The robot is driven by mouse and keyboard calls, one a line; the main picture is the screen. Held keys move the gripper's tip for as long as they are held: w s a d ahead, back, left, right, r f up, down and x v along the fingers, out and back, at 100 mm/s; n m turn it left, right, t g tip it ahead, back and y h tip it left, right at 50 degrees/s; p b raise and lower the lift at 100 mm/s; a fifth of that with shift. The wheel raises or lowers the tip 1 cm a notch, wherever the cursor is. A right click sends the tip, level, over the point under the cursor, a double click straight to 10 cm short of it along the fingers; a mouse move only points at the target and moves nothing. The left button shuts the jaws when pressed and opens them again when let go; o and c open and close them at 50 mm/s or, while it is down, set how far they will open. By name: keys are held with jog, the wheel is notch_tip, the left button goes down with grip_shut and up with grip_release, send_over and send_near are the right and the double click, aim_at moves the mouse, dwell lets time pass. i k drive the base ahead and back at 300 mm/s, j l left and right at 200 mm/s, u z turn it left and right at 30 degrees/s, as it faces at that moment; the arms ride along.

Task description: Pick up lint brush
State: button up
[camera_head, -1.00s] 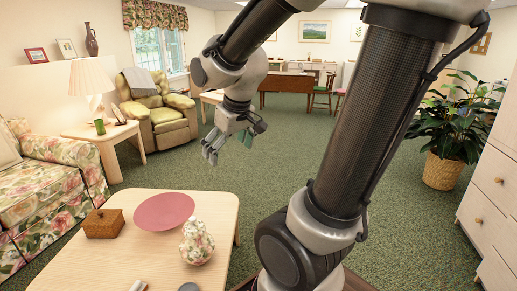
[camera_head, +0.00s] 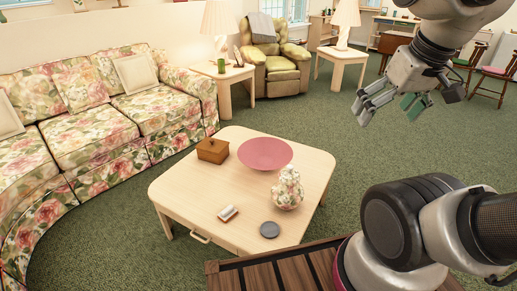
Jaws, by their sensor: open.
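A small brush-like object (camera_head: 228,213), pale with a reddish-brown part, lies near the front of the wooden coffee table (camera_head: 190,206). It may be the lint brush; it is too small to be sure. My gripper (camera_head: 372,109) is in the upper right, raised above the floor and to the right of the table. It is open and empty, with its fingers pointing down and left. It is well apart from the brush-like object.
The table also holds a wooden box (camera_head: 213,150), a pink bowl (camera_head: 265,153), a floral vase (camera_head: 287,188) and a dark grey disc (camera_head: 269,230). A floral sofa (camera_head: 90,150) stands left. Green carpet (camera_head: 330,140) is clear right of the table.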

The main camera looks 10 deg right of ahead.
aim_at(229, 212)
jog(key=u, duration=2.15)
jog(key=z, duration=1.75)
jog(key=i+j+z, duration=0.2)
jog(key=j, duration=0.2)
jog(key=i+j+z, duration=0.2)
jog(key=j, duration=0.25)
jog(key=i+l, duration=0.05)
jog(key=i, duration=0.05)
